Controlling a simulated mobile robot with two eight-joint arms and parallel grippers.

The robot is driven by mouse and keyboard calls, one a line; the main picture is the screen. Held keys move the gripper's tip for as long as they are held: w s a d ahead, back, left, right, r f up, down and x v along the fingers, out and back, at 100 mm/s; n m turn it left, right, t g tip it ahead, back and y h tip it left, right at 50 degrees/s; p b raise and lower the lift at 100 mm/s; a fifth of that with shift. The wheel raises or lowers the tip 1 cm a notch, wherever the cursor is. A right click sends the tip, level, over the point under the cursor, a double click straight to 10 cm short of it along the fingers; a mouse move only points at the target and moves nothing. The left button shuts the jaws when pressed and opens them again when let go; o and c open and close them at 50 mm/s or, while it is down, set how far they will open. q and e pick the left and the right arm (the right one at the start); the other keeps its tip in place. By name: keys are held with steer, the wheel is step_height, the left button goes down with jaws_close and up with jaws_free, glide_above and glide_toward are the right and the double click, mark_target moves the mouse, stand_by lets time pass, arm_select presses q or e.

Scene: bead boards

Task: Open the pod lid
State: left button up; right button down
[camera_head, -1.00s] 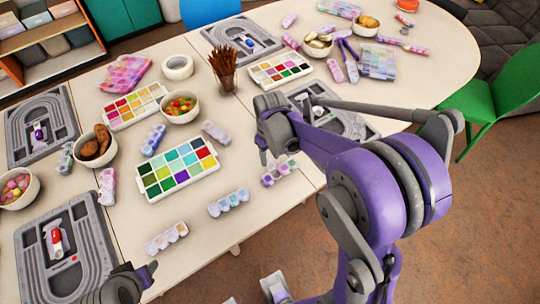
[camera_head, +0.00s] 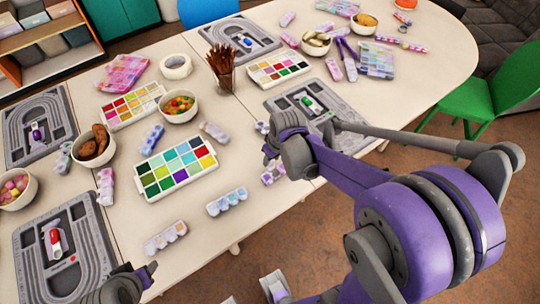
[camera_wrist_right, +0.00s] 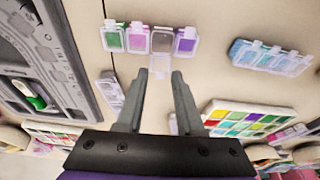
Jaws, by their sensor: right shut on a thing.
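A pod strip (camera_wrist_right: 150,40) lies on the table, with green, pink, grey-brown and purple compartments in the right wrist view. A clear flap (camera_wrist_right: 159,66) extends from the grey-brown compartment toward my right gripper (camera_wrist_right: 160,76). In the head view the strip (camera_head: 272,174) is partly hidden by my right wrist, and the right fingertips are hard to make out. My left gripper (camera_head: 145,274) is at the bottom left; its fingers are not clear.
Several other pod strips (camera_head: 227,201) lie nearby. A bead palette (camera_head: 176,168), a candy bowl (camera_head: 180,104) and a cup of brown sticks (camera_head: 222,75) stand on the table. Grey bead boards (camera_head: 85,235) lie around it. A green chair (camera_head: 487,97) stands at the right.

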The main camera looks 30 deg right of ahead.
steer(key=c, duration=0.9)
jaws_free()
steer(key=shift+o, duration=0.2)
steer(key=p+v, duration=0.1)
steer(key=v, duration=1)
steer(key=shift+p, duration=0.35)
steer(key=shift+f, duration=0.1)
